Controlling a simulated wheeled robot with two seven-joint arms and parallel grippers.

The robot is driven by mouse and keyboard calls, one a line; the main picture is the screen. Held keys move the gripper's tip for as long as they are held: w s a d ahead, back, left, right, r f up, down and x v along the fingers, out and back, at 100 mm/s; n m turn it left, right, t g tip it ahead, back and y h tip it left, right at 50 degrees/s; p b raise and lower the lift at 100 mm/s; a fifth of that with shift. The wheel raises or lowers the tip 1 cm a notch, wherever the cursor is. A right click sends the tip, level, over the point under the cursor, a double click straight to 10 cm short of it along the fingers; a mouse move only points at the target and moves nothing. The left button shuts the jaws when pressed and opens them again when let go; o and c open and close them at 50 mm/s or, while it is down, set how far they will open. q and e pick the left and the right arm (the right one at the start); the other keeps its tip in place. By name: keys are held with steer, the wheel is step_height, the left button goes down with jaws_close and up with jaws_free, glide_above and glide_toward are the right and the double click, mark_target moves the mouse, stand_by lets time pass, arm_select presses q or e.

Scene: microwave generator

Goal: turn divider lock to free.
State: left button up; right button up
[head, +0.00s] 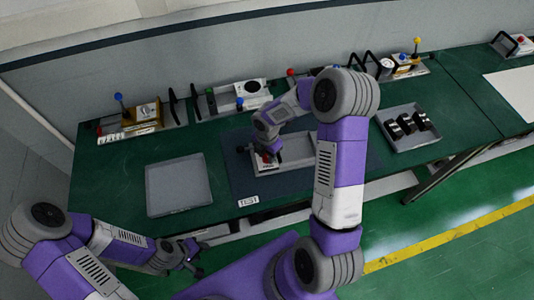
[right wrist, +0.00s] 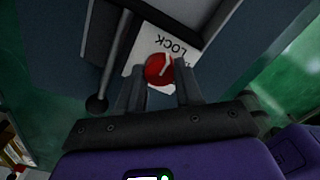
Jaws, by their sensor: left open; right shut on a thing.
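The divider lock is a red round knob (right wrist: 158,69) with a pale line across it, on a white plate with the word LOCK (right wrist: 176,46) in the right wrist view. My right gripper (right wrist: 163,78) is shut on this knob, one finger on each side. In the head view, my right gripper (head: 267,157) is at the left end of a light grey unit (head: 297,150) on a dark mat, and mostly hides the knob. My left gripper (head: 190,258) is open and empty, in front of the bench's near edge.
A dark lever with a ball end (right wrist: 97,103) is left of the knob. A grey flat tray (head: 178,186) lies left of the mat, and a tray with black parts (head: 410,127) lies right. Several instruments with coloured knobs line the bench's back. A TEST label (head: 248,201) is in front.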

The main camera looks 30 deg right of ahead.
steer(key=shift+m, duration=0.4)
steer(key=m+b, duration=0.1)
steer(key=m, duration=0.2)
steer(key=shift+b, duration=0.4)
steer(key=m+b, duration=0.2)
steer(key=m, duration=0.3)
steer(key=m+b, duration=0.2)
steer(key=m, duration=0.3)
steer(key=shift+m+b, duration=0.45)
steer(key=shift+m, duration=1.45)
steer(key=o, duration=1)
steer(key=shift+o, duration=0.2)
